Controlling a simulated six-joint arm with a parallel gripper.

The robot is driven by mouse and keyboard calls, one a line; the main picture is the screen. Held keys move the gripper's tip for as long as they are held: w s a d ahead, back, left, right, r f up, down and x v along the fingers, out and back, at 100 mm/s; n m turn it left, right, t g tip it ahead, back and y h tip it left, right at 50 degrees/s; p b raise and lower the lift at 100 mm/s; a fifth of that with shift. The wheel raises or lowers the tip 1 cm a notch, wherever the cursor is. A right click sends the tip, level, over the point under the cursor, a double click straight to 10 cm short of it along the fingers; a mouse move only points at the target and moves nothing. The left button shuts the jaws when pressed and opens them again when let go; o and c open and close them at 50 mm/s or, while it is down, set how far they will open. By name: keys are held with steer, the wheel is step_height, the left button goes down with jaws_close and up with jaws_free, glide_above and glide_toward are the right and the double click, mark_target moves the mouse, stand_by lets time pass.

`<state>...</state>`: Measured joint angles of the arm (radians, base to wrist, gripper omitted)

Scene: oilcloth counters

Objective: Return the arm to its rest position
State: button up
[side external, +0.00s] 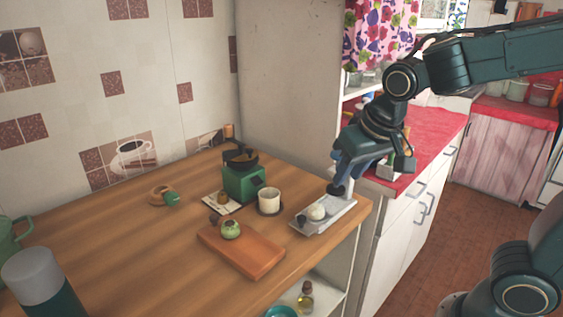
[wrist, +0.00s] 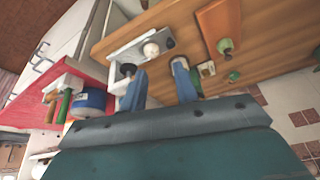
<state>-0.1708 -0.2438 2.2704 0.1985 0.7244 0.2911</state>
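My gripper (side external: 340,182) is above the right end of a grey tray (side external: 340,217) at the counter's right edge in the side external view. In the wrist view, the two blue fingers of my gripper (wrist: 159,82) are spread apart with nothing held between them. The tray (wrist: 118,56) lies beyond the fingertips there. It bears a round white thing (wrist: 151,49) and small dark things; a dark knob-like one (wrist: 128,70) appears close to one fingertip. I cannot tell whether they touch.
A wooden board (side external: 243,252) with a green round thing (side external: 231,229), a white cup (side external: 269,200) and a green grinder-like device (side external: 243,181) stand left of the tray. A grey-topped canister (side external: 33,276) is front left. A red counter (side external: 437,137) lies behind my arm.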

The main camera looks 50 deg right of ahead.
steer(key=s+d+r+n+t+y, duration=0.1)
steer(key=s+n, duration=0.2)
steer(key=s, duration=1)
steer(key=shift+r, duration=0.3)
